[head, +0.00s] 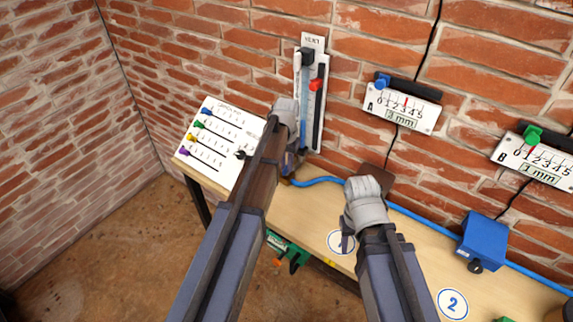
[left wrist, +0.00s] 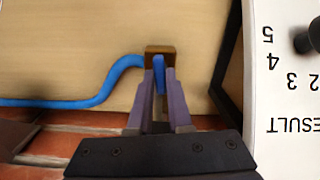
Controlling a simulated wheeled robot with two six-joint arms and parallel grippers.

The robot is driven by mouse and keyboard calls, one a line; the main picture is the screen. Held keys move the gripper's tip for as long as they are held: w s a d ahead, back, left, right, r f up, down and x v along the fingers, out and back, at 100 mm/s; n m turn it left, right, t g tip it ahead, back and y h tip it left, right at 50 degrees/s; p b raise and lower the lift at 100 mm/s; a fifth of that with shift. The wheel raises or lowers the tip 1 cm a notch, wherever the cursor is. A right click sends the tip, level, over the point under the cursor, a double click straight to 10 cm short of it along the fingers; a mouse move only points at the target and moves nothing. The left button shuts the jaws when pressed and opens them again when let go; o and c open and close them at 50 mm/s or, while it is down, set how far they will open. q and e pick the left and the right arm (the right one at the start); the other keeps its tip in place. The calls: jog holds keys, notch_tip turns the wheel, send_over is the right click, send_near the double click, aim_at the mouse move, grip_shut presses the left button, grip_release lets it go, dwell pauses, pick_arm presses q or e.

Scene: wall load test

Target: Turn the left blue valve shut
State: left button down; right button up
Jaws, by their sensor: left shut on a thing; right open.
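The left blue valve shows in the left wrist view as a blue handle (left wrist: 159,73) on a brown block (left wrist: 151,49), with the blue hose (left wrist: 100,99) running from the block to the left. My left gripper (left wrist: 160,80) is shut on the blue handle, one purple finger on each side. In the head view my left gripper (head: 292,165) is low at the wall, at the hose's left end, and my own arm hides most of the valve. How far the handle is turned cannot be told. My right gripper (head: 346,242) is open and empty over the bench, near the round label.
A white result board (head: 222,140) with coloured knobs stands left of my left arm. A gauge with a red slider (head: 316,84) hangs above the valve. Dial plates A (head: 402,108) and B (head: 538,162) are on the brick wall. A blue box (head: 484,240) stands on the bench (head: 405,240) at right.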

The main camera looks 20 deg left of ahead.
pick_arm(q)
jog(key=shift+m, duration=0.9)
jog(key=c, duration=0.8)
grip_release()
jog(key=shift+c, duration=0.2)
jog(key=shift+r, duration=0.1)
notch_tip(320, 180, up, 8)
jog(key=p, duration=0.8)
pick_arm(e)
notch_tip(320, 180, up, 8)
pick_arm(q)
jog(key=shift+f, duration=0.2)
pick_arm(e)
jog(key=shift+f, duration=0.15)
